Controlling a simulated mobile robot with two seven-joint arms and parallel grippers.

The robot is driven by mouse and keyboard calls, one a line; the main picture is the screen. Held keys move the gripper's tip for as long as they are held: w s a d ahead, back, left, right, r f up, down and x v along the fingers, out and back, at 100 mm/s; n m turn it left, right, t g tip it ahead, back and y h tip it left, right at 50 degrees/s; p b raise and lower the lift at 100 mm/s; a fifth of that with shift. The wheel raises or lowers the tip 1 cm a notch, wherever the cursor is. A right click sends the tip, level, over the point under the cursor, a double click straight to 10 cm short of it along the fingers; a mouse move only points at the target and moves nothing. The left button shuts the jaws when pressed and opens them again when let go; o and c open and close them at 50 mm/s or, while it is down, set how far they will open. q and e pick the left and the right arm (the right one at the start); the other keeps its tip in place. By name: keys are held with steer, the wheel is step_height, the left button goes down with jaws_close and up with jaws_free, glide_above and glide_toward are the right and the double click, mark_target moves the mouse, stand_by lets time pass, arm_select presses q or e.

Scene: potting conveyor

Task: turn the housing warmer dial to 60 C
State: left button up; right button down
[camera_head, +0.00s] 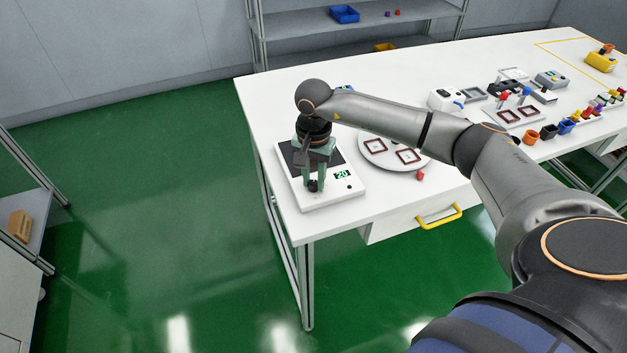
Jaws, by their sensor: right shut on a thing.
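The housing warmer (341,196) is a white box with a dark top plate, at the near left corner of the white table. Its green display (342,175) reads 20. A small black dial (314,186) sits at its front left of the display. My right gripper (314,184) points down over the warmer and is shut on the dial. The fingers hide part of the dial, so its pointer cannot be made out. My left gripper is not in view.
A round plate (371,158) with dark red square frames stands right of the warmer, a small red piece (420,176) beside it. My right arm spans above the plate. A yellow drawer handle (438,217) juts from the table front. Small devices and coloured bins fill the table's right.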

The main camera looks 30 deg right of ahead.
steer(key=m+b, duration=0.1)
steer(key=m, duration=0.2)
steer(key=shift+m, duration=0.4)
steer(key=m, duration=0.3)
steer(key=shift+m, duration=0.3)
steer(key=m+b, duration=0.1)
steer(key=m, duration=0.2)
steer(key=shift+m, duration=0.3)
steer(key=m, duration=0.3)
steer(key=shift+s+m, duration=0.1)
steer(key=shift+m, duration=0.2)
steer(key=m, duration=0.4)
steer(key=shift+m, duration=0.3)
steer(key=m, duration=0.3)
steer(key=shift+m, duration=0.3)
steer(key=m, duration=0.3)
steer(key=shift+r+p, duration=0.1)
steer(key=shift+p, duration=0.3)
steer(key=shift+a+m, duration=0.1)
steer(key=shift+m, duration=2)
steer(key=shift+p, duration=0.3)
